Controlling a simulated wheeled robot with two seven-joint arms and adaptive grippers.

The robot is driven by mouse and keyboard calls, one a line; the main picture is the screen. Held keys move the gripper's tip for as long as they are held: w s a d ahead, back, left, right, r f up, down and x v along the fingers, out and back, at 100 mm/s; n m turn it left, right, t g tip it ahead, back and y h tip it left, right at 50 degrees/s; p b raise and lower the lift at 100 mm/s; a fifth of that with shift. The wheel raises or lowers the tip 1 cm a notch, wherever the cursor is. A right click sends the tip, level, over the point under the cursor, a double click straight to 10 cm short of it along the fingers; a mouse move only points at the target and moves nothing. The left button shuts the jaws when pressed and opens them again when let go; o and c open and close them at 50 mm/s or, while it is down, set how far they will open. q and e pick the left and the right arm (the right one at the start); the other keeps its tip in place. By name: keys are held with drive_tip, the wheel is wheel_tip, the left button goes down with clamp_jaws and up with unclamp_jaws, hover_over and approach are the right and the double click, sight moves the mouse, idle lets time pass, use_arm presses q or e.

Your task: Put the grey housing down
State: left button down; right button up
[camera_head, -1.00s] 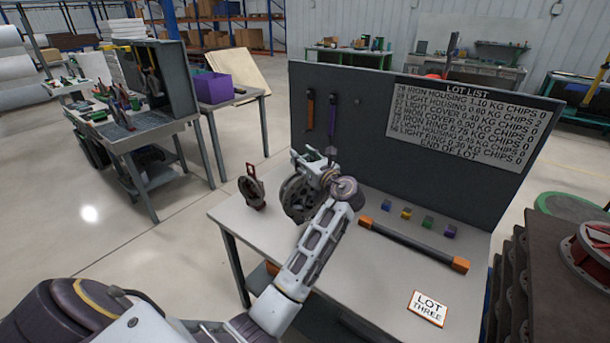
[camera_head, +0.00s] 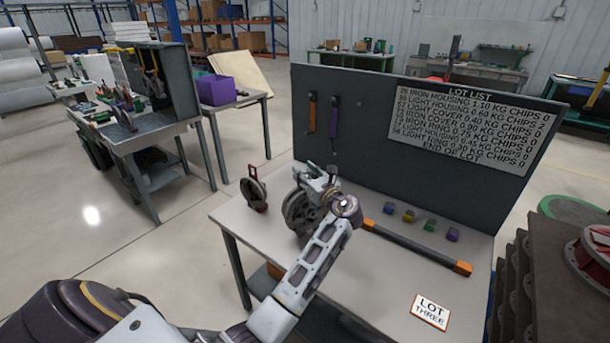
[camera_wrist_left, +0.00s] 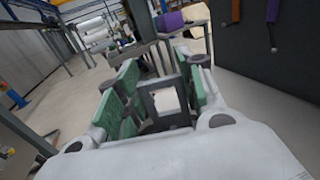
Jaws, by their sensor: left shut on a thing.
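The grey housing (camera_head: 298,213), a round dark grey casting, is at the left part of the light table (camera_head: 375,282). My left gripper (camera_head: 316,183) is at its top and shut on it; the arm hides its right side. I cannot tell whether its underside touches the table. In the left wrist view, the green finger pads of my left gripper (camera_wrist_left: 160,95) stand on both sides of a dark grey frame-shaped part of the housing (camera_wrist_left: 165,121). My right gripper is not in view.
A dark ring-shaped part with red (camera_head: 256,189) stands left of the housing. A black bar with orange ends (camera_head: 415,246), several coloured blocks (camera_head: 408,216) and a LOT THREE card (camera_head: 430,311) lie to the right. A dark board (camera_head: 360,110) closes the table's back.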

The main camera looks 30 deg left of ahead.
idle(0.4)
use_arm(q)
drive_tip(key=c, duration=1.3)
unclamp_jaws()
drive_tip(key=shift+f, duration=0.2)
drive_tip(key=shift+c, duration=0.2)
drive_tip(key=o, duration=0.4)
drive_tip(key=shift+r, duration=0.15)
drive_tip(key=shift+b+v, duration=0.35)
drive_tip(key=shift+v, duration=5.7)
